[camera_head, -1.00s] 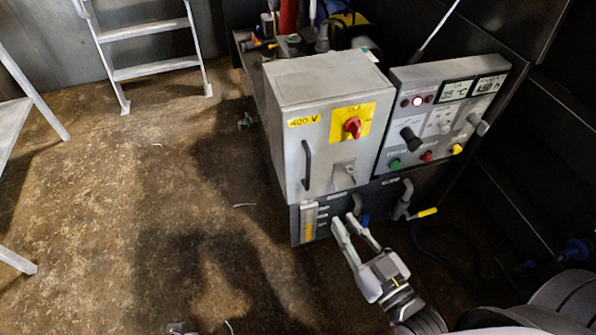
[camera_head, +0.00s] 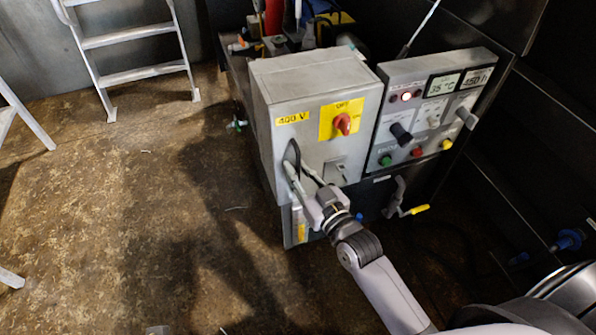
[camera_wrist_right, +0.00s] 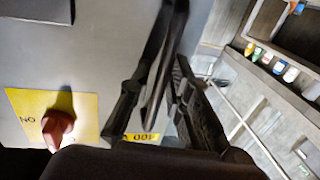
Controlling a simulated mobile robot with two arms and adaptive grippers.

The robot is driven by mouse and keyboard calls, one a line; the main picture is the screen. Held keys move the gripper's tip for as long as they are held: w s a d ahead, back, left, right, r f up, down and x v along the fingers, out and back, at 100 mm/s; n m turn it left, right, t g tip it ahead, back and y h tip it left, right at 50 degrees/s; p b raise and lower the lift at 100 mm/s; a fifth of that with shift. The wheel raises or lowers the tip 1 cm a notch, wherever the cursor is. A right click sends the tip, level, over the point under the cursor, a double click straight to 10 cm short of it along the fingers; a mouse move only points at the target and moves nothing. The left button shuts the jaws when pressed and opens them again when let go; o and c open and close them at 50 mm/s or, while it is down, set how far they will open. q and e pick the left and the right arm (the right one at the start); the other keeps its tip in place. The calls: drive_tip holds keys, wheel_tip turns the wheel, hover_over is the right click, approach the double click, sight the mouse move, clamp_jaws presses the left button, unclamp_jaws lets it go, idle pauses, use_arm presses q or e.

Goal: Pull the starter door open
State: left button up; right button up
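The starter door is the grey front of the cabinet (camera_head: 300,150), with a yellow "400 V" label, a red rotary switch (camera_head: 342,124) on a yellow plate and a dark upright bar handle (camera_head: 292,150) near its left edge. The door looks closed. My right gripper (camera_head: 297,168) is at the handle, its fingers reaching up to it from below right and partly hiding it. In the right wrist view, the dark fingers (camera_wrist_right: 158,105) stand close on both sides of the dark handle bar (camera_wrist_right: 165,45); whether they grip it is unclear.
A control panel (camera_head: 432,112) with buttons and displays adjoins the cabinet on the right. A crank with a yellow grip (camera_head: 413,210) sticks out below it. The floor (camera_head: 170,210) left of the cabinet is open, with a ladder (camera_head: 130,45) farther back.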

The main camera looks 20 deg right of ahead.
drive_tip(key=shift+c, duration=0.3)
clamp_jaws()
idle(0.5)
